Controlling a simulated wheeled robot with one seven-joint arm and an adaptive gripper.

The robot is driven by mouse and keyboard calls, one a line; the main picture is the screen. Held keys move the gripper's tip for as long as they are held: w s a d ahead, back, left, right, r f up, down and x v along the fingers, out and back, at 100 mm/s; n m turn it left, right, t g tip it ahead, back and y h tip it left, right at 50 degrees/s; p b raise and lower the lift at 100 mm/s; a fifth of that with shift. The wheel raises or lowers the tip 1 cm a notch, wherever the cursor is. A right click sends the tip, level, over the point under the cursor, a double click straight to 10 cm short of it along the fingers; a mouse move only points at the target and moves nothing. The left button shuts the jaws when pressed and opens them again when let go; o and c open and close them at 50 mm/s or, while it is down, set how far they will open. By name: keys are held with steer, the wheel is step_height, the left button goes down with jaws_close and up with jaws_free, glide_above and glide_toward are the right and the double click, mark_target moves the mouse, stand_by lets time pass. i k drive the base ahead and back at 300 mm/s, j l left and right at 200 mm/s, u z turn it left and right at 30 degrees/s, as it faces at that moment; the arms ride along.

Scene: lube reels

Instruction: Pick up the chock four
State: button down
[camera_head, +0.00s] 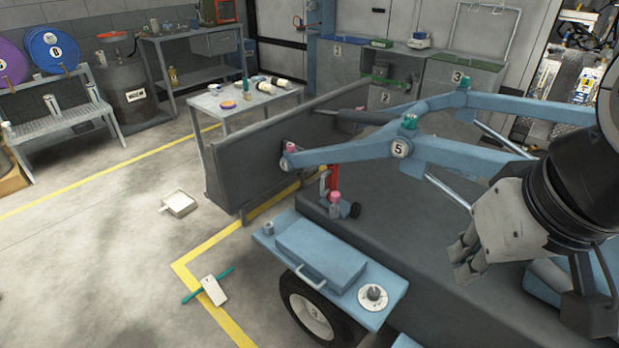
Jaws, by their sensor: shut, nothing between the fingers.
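I cannot make out any thing plainly marked as chock four. A blue trailer-like frame with a black-tyred wheel (312,312) stands in the middle front, and no chock shows against the visible part of this wheel. A small pale block with a teal bar (214,291) lies on the floor to the left of the wheel; I cannot tell what it is. My gripper (462,262) is at the right, above the dark deck, pointing down and left. Its fingers are shut and empty, apart from every object.
A grey panel (240,178) and blue beams (340,154) rise beside the dark deck (425,240). A pale tray (178,204) lies on the floor. A workbench (215,108) with bottles and a reel rack (60,140) stand behind. The left floor is mostly clear.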

mark_target(210, 285)
steer(key=i+j+u, duration=0.15)
steer(key=j, duration=0.45)
steer(key=i+j+u, duration=0.2)
steer(key=j, duration=0.35)
steer(key=i+j+u, duration=0.15)
steer(key=i+j, duration=0.15)
steer(key=j, duration=0.2)
steer(key=i+j+u, duration=0.15)
steer(key=i+j, duration=0.15)
steer(key=j, duration=0.2)
steer(key=i+j+u, duration=0.2)
steer(key=j, duration=0.25)
steer(key=i+j, duration=0.05)
steer(key=i, duration=0.05)
